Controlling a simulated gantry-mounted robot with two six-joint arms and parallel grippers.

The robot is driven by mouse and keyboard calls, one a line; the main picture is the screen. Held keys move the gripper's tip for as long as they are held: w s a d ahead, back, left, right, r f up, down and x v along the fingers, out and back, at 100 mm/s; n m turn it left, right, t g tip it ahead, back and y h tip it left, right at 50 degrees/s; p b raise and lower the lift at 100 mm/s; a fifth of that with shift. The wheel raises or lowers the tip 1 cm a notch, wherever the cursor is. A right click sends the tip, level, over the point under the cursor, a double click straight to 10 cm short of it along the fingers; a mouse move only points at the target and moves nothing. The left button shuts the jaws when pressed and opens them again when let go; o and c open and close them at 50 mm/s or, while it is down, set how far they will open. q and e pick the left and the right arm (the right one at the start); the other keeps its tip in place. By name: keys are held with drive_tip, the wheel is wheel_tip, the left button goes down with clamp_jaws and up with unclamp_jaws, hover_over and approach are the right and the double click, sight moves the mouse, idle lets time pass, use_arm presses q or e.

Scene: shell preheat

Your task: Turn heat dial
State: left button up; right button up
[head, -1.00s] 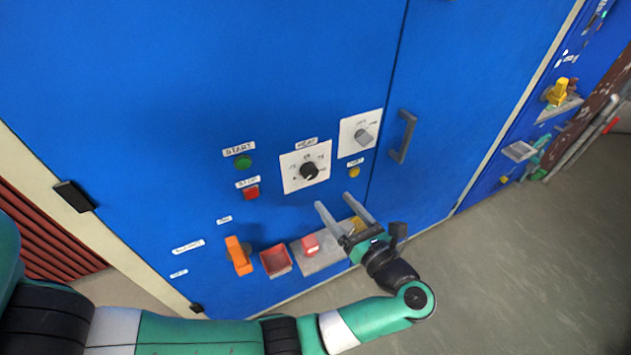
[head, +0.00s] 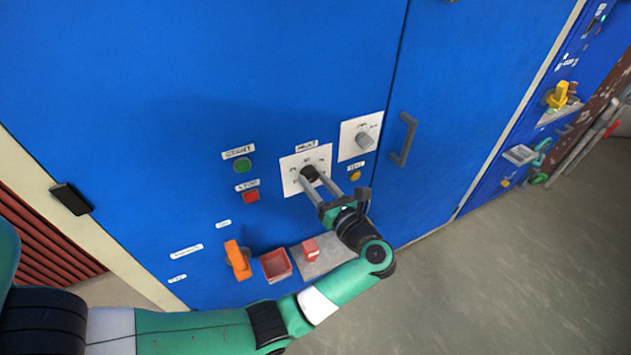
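The heat dial (head: 309,172) is a black knob on a white scale plate (head: 291,182) on the blue cabinet front, with a "HEAT" label above it. My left gripper (head: 311,181) reaches up to it from the lower right. Its two long grey fingers are apart, with the tips at the knob, one on each side. They hide the lower part of the plate. I cannot tell whether the fingers touch the knob. My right gripper is not in view.
A grey knob on a white plate (head: 349,149) sits close to the upper right. A green button (head: 243,165) and a red button (head: 251,196) are to the left. Below are an orange handle (head: 238,260) and a red tray (head: 276,265). A grey door handle (head: 403,139) stands out at right.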

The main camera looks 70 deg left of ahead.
use_arm(q)
clamp_jaws()
